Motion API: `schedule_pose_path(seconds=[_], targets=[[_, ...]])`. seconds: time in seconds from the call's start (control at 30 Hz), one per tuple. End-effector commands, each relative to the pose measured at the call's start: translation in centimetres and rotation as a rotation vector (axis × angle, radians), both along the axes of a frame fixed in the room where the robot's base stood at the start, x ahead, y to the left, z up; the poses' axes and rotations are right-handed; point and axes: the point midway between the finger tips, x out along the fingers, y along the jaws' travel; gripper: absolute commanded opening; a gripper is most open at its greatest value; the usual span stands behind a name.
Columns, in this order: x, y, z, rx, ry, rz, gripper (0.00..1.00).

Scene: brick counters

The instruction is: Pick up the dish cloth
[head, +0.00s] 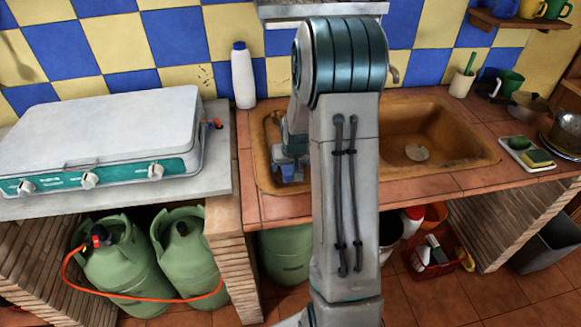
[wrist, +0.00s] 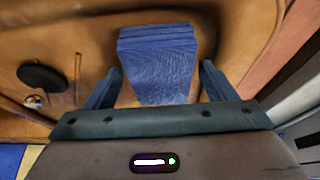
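The dish cloth (wrist: 158,58) is a folded blue cloth in the wrist view, lying in the brown sink basin (wrist: 230,25). My gripper (wrist: 162,70) is open, with one finger on each side of the cloth. A gap shows between each finger and the cloth's edges, so the cloth is not gripped. In the head view my gripper (head: 289,172) is down in the left basin of the sink. My arm covers part of that basin, and I cannot tell the cloth from the bluish fingers there.
A dark round disc (wrist: 42,77) lies in the basin beside the cloth. A white bottle (head: 243,76) stands behind the sink, and a white stove (head: 105,130) is to the left. The right basin (head: 430,125) looks empty. A tray with a sponge (head: 538,158) sits at the right.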

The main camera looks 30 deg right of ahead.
Motion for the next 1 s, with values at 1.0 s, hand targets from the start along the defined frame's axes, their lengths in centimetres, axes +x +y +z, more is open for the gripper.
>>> schedule_pose_path(seconds=[1.0], targets=[[0.2, -2.0, 5.5, 0.000, -0.003, -0.009, 0.34]])
